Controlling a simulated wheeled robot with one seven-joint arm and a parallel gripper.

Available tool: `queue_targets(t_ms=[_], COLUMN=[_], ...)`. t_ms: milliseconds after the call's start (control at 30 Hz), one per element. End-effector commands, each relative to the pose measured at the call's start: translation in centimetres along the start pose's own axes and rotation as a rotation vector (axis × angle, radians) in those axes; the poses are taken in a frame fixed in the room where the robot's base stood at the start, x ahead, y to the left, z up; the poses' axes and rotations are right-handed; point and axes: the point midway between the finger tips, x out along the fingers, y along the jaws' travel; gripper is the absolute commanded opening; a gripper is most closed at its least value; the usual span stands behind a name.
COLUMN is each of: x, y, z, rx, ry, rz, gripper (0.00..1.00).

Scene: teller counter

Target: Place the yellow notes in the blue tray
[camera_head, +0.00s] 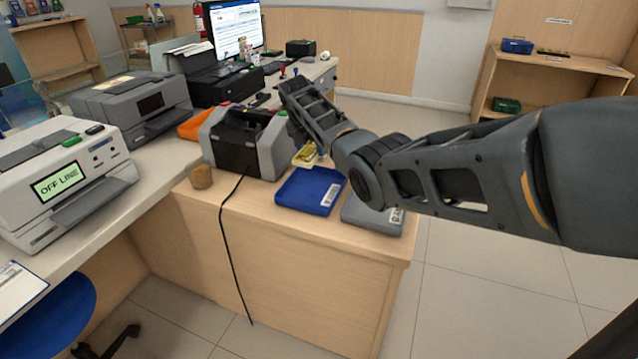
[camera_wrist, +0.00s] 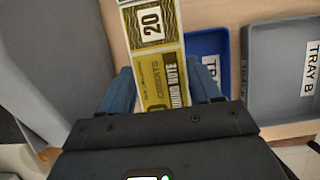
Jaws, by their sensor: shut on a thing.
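The yellow notes (camera_wrist: 160,50), a strap printed "20", run between the two fingers of my gripper (camera_wrist: 164,88) in the wrist view. My gripper is shut on them. In the head view the yellow notes (camera_head: 306,153) show just behind the blue tray (camera_head: 310,190), partly covered by my arm, and the fingers cannot be made out there. The blue tray lies flat on the counter, looks empty and has a white label. In the wrist view the blue tray (camera_wrist: 207,44) is right of the notes, partly hidden by a finger.
A grey tray (camera_head: 372,218), labelled "TRAY B" in the wrist view (camera_wrist: 283,75), lies right of the blue tray near the counter edge. A grey machine (camera_head: 240,143) stands close on the left, with a black cable hanging down the front. A small brown cup (camera_head: 201,177) stands farther left.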

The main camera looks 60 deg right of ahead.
Motion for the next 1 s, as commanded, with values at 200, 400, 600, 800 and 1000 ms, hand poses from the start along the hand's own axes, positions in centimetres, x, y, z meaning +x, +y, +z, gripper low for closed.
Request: queue_targets(t_ms=[200,400,600,800,1000], x=[0.8,1.8,2.2,4.5,6.0], y=[-2.7,-4.9,-5.8,-5.9,-5.8], z=[-3.3,-6.1,-7.3,-8.3,-8.9], rx=[0.001,0.000,0.001,-0.001,-0.001], ry=[0.002,0.001,-0.001,0.002,0.000], rz=[0.000,-0.001,0.000,-0.002,-0.001], gripper=[0.28,0.28,0.28,0.28,0.28])
